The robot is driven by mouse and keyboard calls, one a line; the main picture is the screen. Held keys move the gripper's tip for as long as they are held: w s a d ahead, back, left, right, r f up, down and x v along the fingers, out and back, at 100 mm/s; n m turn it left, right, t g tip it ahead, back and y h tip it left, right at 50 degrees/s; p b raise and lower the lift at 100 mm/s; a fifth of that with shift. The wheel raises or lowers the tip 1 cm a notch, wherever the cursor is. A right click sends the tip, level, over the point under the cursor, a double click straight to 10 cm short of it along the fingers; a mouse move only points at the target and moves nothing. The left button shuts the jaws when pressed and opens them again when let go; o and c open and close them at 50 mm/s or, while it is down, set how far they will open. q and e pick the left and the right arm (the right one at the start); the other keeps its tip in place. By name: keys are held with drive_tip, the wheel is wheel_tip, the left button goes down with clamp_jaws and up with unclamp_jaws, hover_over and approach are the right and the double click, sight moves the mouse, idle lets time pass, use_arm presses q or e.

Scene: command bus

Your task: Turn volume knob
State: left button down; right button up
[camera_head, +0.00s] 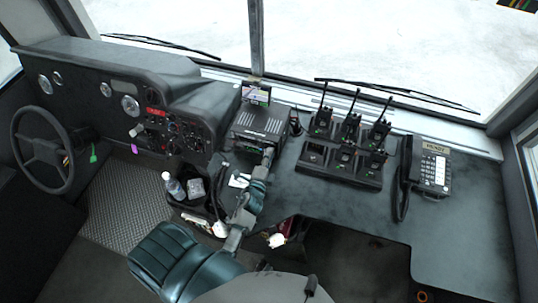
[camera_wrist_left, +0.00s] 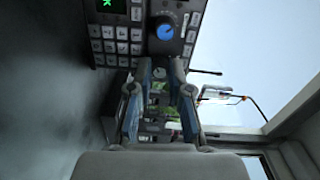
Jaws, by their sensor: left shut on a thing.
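The radio unit (camera_head: 259,124) stands on the dashboard in the head view. Its keypad panel (camera_wrist_left: 118,32) fills the top of the left wrist view, with a green display and a large blue-faced knob (camera_wrist_left: 165,31). A small round knob (camera_wrist_left: 177,68) sits at the panel's edge, between the fingertips. My left gripper (camera_head: 267,158) is at the front of the radio. In the left wrist view its two fingers (camera_wrist_left: 162,68) are shut on the small knob, though the contact itself is partly hidden. I cannot read a label on either knob. My right gripper is not in view.
A small screen (camera_head: 256,94) stands above the radio. A charger with several handheld radios (camera_head: 340,160) and a desk phone (camera_head: 430,172) are to the right. Cupholders with a bottle (camera_head: 173,186) lie left of my arm. The console's right front is clear.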

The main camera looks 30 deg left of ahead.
use_arm(q)
drive_tip(key=shift+f+n, duration=0.3)
drive_tip(key=shift+n, duration=0.3)
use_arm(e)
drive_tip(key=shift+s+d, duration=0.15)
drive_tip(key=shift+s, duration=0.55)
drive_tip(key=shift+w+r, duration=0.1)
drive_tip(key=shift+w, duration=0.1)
use_arm(q)
drive_tip(key=shift+s, duration=0.1)
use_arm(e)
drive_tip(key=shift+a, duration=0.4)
use_arm(q)
drive_tip(key=c, duration=1.4)
unclamp_jaws()
drive_tip(key=shift+o, duration=0.2)
drive_tip(key=shift+r, duration=0.15)
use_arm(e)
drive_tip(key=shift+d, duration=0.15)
use_arm(q)
drive_tip(key=v, duration=1.2)
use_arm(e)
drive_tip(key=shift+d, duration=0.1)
